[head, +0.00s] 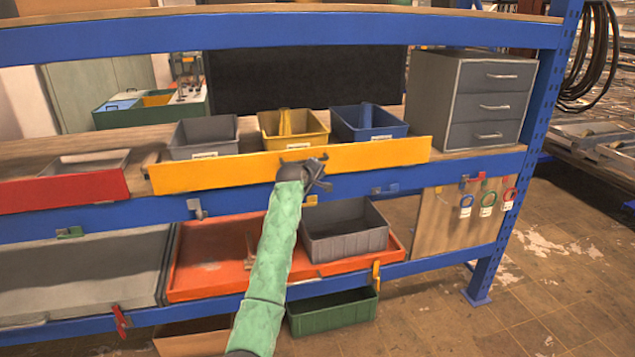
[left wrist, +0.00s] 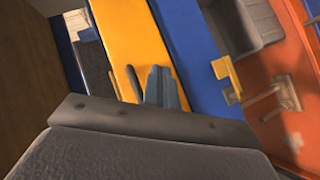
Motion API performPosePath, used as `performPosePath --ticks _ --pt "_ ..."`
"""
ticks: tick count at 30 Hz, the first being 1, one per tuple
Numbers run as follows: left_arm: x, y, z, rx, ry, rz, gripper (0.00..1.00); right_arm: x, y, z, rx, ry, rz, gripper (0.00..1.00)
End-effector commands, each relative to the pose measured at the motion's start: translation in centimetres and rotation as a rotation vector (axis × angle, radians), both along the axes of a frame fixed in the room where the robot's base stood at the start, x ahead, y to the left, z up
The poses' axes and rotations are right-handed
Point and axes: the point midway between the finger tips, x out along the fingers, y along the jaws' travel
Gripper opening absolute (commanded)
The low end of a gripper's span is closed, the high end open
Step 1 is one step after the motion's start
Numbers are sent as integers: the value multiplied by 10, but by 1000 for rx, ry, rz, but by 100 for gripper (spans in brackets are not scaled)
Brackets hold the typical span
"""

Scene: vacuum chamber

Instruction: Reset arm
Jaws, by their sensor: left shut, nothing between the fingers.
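My left gripper (head: 318,172) is at the end of the green-sleeved arm in the middle of the head view. It is in front of the yellow front board (head: 375,155) of the upper shelf, near its lower edge. The gripper is shut and empty. In the left wrist view its fingers (left wrist: 160,88) show against the yellow board (left wrist: 125,50) and the blue beam (left wrist: 190,50). I cannot tell whether they touch the board. My right gripper is in neither view.
Grey (head: 204,138), yellow (head: 292,128) and blue (head: 368,122) bins stand behind the board, left of a grey drawer cabinet (head: 470,98). Below, an orange tray (head: 205,262) holds a grey bin (head: 344,232). A green bin (head: 332,312) is underneath. Open floor (head: 560,270) lies at right.

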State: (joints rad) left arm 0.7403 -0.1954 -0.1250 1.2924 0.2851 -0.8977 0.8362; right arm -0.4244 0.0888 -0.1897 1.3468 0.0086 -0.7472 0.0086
Motion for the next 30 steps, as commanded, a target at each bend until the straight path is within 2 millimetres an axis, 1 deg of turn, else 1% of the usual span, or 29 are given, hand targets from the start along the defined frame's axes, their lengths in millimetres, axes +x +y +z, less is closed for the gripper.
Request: performPosePath --ticks 6,17,20,23,28,30 --pt "-5 -1 5 -1 0 0 0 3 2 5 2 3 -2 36" --pt "-5 -1 5 26 -13 -11 0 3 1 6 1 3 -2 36" --pt "-4 0 6 97 -58 -41 0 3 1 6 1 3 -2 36" --pt "-2 2 8 212 -127 -72 0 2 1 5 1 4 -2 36" --pt "1 9 17 417 -248 -112 0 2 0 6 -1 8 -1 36" --pt "2 15 21 504 -292 -121 0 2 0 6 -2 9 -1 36"
